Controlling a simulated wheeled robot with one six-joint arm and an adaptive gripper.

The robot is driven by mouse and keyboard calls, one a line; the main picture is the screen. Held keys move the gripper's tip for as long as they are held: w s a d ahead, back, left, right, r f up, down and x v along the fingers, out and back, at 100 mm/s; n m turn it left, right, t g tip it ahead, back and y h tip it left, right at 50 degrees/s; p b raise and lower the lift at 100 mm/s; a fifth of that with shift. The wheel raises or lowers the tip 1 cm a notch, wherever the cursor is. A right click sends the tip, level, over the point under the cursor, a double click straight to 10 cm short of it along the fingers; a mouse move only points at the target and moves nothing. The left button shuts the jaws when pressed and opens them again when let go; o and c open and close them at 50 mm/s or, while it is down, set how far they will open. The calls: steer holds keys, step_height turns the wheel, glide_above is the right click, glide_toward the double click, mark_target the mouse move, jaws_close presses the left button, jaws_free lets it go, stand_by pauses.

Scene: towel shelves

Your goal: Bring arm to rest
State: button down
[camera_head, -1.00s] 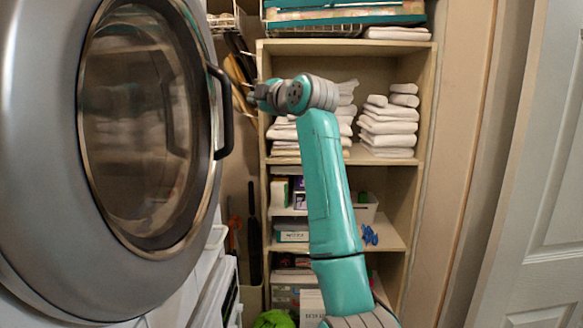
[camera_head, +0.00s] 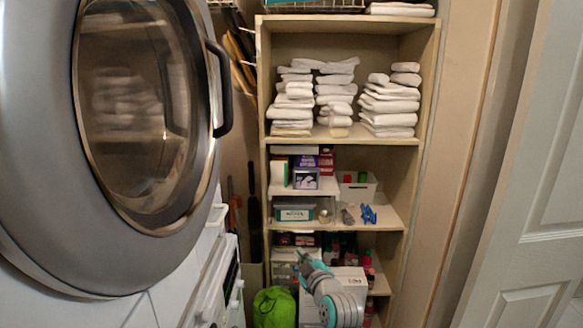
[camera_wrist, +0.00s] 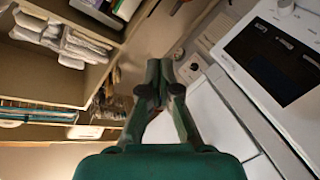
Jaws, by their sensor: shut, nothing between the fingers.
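My arm is lowered in the head view, at the bottom in front of the shelves. My gripper (camera_head: 302,257) shows there small and partly blurred, above the rounded teal and grey wrist. In the wrist view my gripper (camera_wrist: 159,72) is seen along its fingers, which meet at the tips with nothing between them. No object is held. The rest of my arm is out of view below the head picture.
Shelves with several towel stacks (camera_head: 385,105), boxes and a blue item (camera_head: 368,214) stand behind my arm. A washer with a round door (camera_head: 145,110) is at left, a white door (camera_head: 535,200) at right. A green bag (camera_head: 274,308) lies low beside my arm.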

steer(key=s+d+f+m+h, duration=0.1)
steer(key=s+d+f+m, duration=0.15)
steer(key=s+f, duration=0.55)
steer(key=s+d+f+m+h, duration=0.1)
steer(key=s+d+f, duration=0.3)
steer(key=s+f, duration=0.4)
steer(key=s+d+f+m+h, duration=0.1)
steer(key=s+d+f+m, duration=0.15)
steer(key=s, duration=0.65)
steer(key=s+d+f+m, duration=0.15)
steer(key=s+f, duration=0.25)
steer(key=s, duration=0.5)
steer(key=s+d+r+m+h, duration=0.1)
steer(key=s+d, duration=0.1)
steer(key=s, duration=0.7)
steer(key=s+d+m+h, duration=0.1)
steer(key=s+d, duration=0.1)
steer(key=s, duration=0.6)
steer(key=s+r+m, duration=0.1)
steer(key=s+r, duration=0.3)
steer(key=s, duration=0.3)
steer(key=s+d+r+m, duration=0.1)
steer(key=s+r, duration=0.3)
steer(key=s, duration=0.3)
steer(key=shift+s+r+g, duration=0.3)
steer(key=shift+r+g, duration=0.1)
steer(key=shift+m, duration=0.25)
